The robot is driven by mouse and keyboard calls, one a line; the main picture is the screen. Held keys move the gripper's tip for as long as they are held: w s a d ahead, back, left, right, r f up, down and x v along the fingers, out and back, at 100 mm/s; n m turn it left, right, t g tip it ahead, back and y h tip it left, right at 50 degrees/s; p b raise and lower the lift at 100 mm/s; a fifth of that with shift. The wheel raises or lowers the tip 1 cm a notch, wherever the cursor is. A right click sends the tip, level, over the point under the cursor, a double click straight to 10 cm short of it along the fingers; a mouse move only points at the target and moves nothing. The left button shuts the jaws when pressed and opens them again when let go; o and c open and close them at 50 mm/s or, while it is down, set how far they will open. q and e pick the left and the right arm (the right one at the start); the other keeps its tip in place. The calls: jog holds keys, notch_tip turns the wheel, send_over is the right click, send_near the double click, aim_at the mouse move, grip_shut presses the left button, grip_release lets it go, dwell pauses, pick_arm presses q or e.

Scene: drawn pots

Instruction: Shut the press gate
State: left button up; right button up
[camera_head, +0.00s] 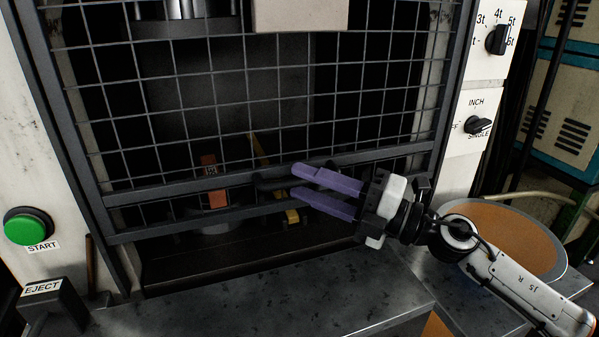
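The press gate (230,95) is a dark-framed wire mesh panel across the press opening. It hangs low, with a dark gap between its bottom rail (165,229) and the press bed below. A dark bar handle (268,184) sits on the gate's lower part. My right gripper (296,183) has purple fingers and comes in from the right. Its fingers lie above and below the handle with only a narrow dark gap between them, and appear shut on it. The fingers hide part of the handle. My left gripper is not in view.
A green START button (27,227) and an EJECT box (48,303) are at the left. Selector knobs (497,40) are at the right. An orange workpiece (212,185) shows behind the mesh. A grey metal ledge (270,300) lies in front; a round orange-topped container (515,235) stands right.

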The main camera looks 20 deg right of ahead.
aim_at(271, 211)
jog(key=shift+x, duration=0.85)
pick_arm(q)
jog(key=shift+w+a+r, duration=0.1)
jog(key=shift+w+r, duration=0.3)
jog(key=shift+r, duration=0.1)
pick_arm(e)
jog(key=shift+w+a, duration=0.1)
jog(key=shift+w, duration=0.05)
jog(key=shift+c, duration=0.3)
grip_shut()
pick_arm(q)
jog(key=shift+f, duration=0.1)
pick_arm(e)
jog(key=shift+f, duration=0.1)
